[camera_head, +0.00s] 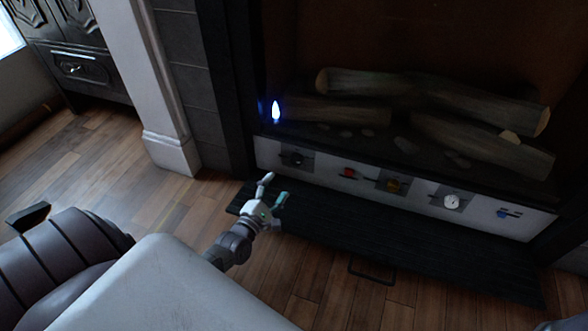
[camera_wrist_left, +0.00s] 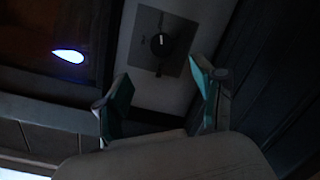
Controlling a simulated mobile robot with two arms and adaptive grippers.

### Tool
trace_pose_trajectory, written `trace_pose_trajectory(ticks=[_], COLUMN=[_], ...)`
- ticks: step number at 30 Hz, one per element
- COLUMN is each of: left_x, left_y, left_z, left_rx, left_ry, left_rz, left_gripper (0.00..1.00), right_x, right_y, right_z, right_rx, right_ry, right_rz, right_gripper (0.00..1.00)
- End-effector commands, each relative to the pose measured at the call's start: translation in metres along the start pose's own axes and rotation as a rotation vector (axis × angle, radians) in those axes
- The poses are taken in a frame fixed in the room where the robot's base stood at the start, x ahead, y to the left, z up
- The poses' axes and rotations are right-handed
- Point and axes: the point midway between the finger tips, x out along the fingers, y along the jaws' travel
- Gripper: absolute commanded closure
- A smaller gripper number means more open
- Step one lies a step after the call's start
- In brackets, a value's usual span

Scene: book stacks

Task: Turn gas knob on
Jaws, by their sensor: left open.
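The gas knob is a small black round knob (camera_head: 295,159) on a square grey plate at the left end of the white fireplace control panel (camera_head: 322,166). In the left wrist view the knob (camera_wrist_left: 160,44) shows a light pointer mark and sits beyond the gap between the fingers. My left gripper (camera_head: 275,188) is open and empty, in front of and below the knob, apart from it. Its teal-padded fingers also show spread in the left wrist view (camera_wrist_left: 158,72). My right gripper is out of view.
A red button (camera_head: 349,173), an amber switch (camera_head: 393,185), a white gauge (camera_head: 451,202) and a blue switch (camera_head: 508,214) sit along the panel. A blue pilot flame (camera_head: 276,110) burns near the logs (camera_head: 440,95). A dark lowered panel (camera_head: 390,240) lies below.

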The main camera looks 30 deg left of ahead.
Motion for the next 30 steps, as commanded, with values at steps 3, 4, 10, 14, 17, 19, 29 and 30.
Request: trace_pose_trajectory(ticks=[3, 4, 10, 14, 17, 19, 29, 30], left_x=[0.028, 0.035, 0.075, 0.093, 0.101, 0.105, 0.107, 0.106], left_y=[-0.005, -0.005, -0.005, -0.004, -0.004, -0.003, -0.002, -0.002], left_z=[-0.002, -0.002, -0.003, -0.002, -0.002, -0.001, 0.0, 0.0], left_rx=[0.0, 0.0, 0.0, 0.002, 0.002, 0.001, 0.002, 0.002], left_ry=[-0.002, -0.002, -0.001, -0.001, 0.0, 0.0, 0.001, 0.001], left_rz=[0.004, 0.004, 0.002, 0.001, -0.001, -0.001, -0.002, -0.002], left_gripper=[0.31, 0.31, 0.31, 0.31, 0.31, 0.31, 0.35, 0.41], right_x=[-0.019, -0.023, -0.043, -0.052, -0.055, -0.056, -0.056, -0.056], right_y=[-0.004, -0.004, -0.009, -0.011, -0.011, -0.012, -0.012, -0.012], right_z=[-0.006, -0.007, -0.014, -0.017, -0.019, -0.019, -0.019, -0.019], right_rx=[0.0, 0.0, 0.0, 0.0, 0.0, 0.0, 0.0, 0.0], right_ry=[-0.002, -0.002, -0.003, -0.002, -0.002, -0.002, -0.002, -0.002], right_rz=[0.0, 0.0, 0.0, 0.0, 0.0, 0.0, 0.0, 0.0], right_gripper=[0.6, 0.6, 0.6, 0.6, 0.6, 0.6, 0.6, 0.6])
